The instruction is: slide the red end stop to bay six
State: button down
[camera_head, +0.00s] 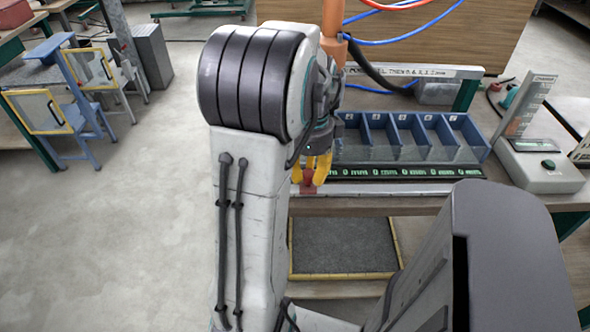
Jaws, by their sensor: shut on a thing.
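The red end stop (308,180) sits at the front rail in front of the bays, toward the left end of what shows. My gripper (314,170) has yellow fingertips that are shut on the red end stop from above. The row of blue bays (468,136) stands behind the rail, and several open compartments show to the right of my gripper. The dark rail (430,171) carries green-lit labels, too small to read surely. My arm hides the left part of the rail and bays.
A cable and orange and blue hoses (400,40) hang above the bays. A yellow-edged dark mat (340,248) lies below the bench. The rail right of my gripper looks clear.

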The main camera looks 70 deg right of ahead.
jog(key=s, duration=0.2)
jog(key=s+d+p, duration=0.1)
jog(key=s, duration=0.1)
jog(key=s+d, duration=0.1)
jog(key=s, duration=0.1)
jog(key=shift+f, duration=0.1)
jog(key=c, duration=0.9)
grip_release()
notch_tip(320, 180, up, 12)
jog(key=shift+d, duration=0.25)
